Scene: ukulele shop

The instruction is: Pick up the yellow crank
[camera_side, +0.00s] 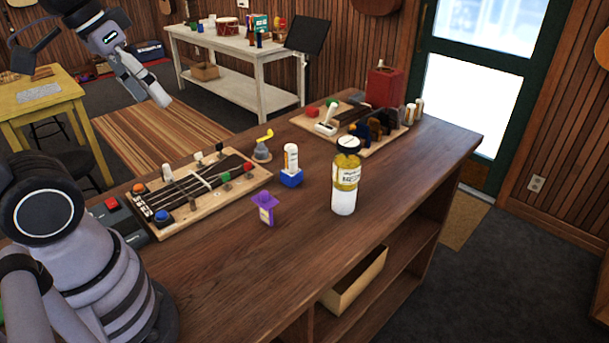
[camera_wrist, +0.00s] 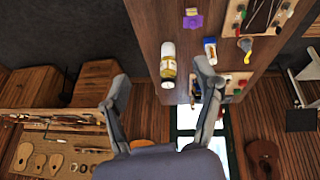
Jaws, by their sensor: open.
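The yellow crank (camera_side: 265,135) sticks up from a small grey round base (camera_side: 261,153) on the wooden counter, just past the right end of a wooden fretted board. It also shows in the wrist view (camera_wrist: 246,45), small and near the upper right, beyond the right finger. My gripper (camera_side: 151,97) is raised at the upper left of the side view, well apart from the crank. In the wrist view my gripper (camera_wrist: 162,71) has its two fingers spread, with nothing held between them.
The fretted board (camera_side: 233,190) with knobs lies left of the crank. A blue-based white bottle (camera_side: 291,160), a purple item (camera_side: 265,208) and a larger yellow-white bottle (camera_side: 345,180) stand nearby. A second board (camera_side: 325,142) lies behind. The counter's front right (camera_side: 350,240) is clear.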

